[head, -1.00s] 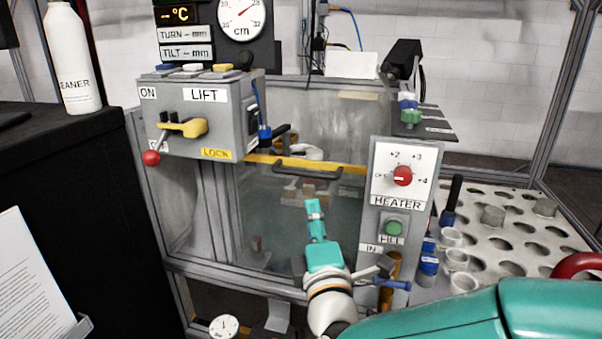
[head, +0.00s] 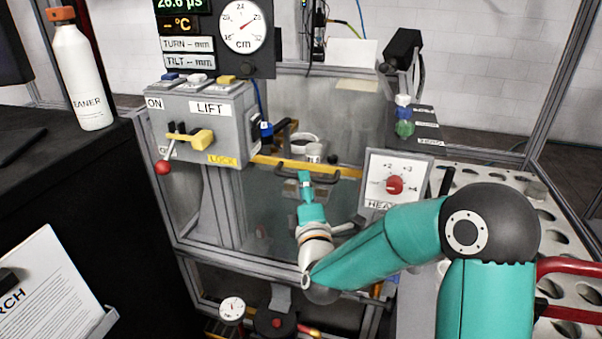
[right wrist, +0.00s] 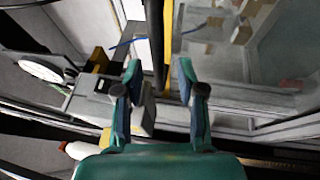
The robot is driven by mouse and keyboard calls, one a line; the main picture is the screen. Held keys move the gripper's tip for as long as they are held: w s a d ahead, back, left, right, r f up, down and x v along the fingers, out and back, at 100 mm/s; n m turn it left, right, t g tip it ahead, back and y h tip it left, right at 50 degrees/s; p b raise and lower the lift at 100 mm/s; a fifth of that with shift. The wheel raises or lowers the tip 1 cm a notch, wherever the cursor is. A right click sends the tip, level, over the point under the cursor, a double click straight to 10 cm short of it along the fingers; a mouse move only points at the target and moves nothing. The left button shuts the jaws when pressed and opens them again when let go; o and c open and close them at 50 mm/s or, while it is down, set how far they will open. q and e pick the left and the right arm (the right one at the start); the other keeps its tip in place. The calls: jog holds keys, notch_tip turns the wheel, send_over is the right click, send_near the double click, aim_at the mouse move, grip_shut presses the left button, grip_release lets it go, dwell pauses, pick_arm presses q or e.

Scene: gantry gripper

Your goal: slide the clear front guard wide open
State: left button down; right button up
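The clear front guard (head: 262,218) is a see-through panel on the tank front, with a yellow strip (head: 345,172) along its top. A dark bar handle (head: 325,179) sits at the strip. My right gripper (head: 305,178) is at the handle, over its middle in the head view. In the right wrist view, the fingers of my right gripper (right wrist: 160,75) are apart, and the dark handle bar (right wrist: 158,45) runs between them with gaps on both sides. The yellow strip (right wrist: 168,40) lies just beyond the bar. My left gripper is not in view.
A grey LIFT box (head: 225,130) with a yellow LOCK handle (head: 200,139) and red-knobbed lever stands left of the guard. The HEATER panel (head: 376,165) with a red dial stands right, partly behind my right arm. A white bottle (head: 80,75) stands on the black bench at left.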

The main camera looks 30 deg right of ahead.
jog(key=shift+x, duration=1.65)
grip_shut()
